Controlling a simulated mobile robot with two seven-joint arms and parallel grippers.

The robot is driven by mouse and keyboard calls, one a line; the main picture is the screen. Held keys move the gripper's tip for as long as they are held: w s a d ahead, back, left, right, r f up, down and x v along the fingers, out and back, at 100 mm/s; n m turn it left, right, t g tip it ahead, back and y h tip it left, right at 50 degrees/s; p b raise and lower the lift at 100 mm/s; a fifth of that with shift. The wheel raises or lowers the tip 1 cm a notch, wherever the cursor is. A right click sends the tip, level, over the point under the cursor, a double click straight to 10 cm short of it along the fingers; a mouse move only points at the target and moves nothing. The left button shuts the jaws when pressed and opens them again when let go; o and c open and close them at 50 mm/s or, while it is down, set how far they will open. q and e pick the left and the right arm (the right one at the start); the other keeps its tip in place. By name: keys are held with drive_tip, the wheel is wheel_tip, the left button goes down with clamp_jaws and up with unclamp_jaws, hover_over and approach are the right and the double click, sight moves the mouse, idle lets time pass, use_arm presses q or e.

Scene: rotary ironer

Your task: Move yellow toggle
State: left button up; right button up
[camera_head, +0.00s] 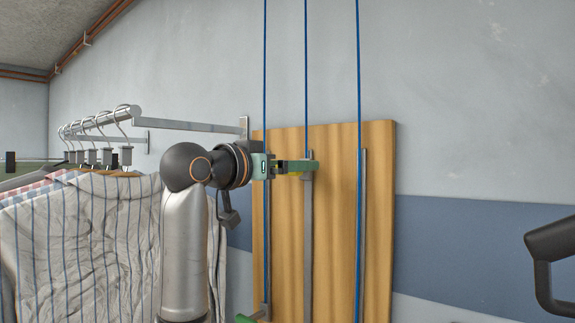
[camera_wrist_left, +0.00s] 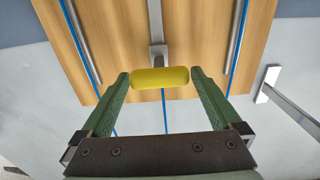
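The yellow toggle (camera_wrist_left: 160,77) is a short rounded bar on the middle metal rail (camera_wrist_left: 154,25) of a wooden board. In the left wrist view it lies crosswise between the green fingertips of my left gripper (camera_wrist_left: 160,74), one at each end. The fingers are spread wide, and whether they touch its ends is unclear. In the head view my left gripper (camera_head: 297,166) reaches the board from the left, and only a little of the yellow toggle (camera_head: 293,173) shows.
The wooden board (camera_head: 335,220) has upright metal rails and blue cords (camera_head: 306,70). A rack of hanging shirts (camera_head: 80,240) stands left of my arm. A black curved part (camera_head: 545,265) is at the right edge.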

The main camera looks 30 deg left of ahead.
use_arm(q)
clamp_jaws()
idle(0.6)
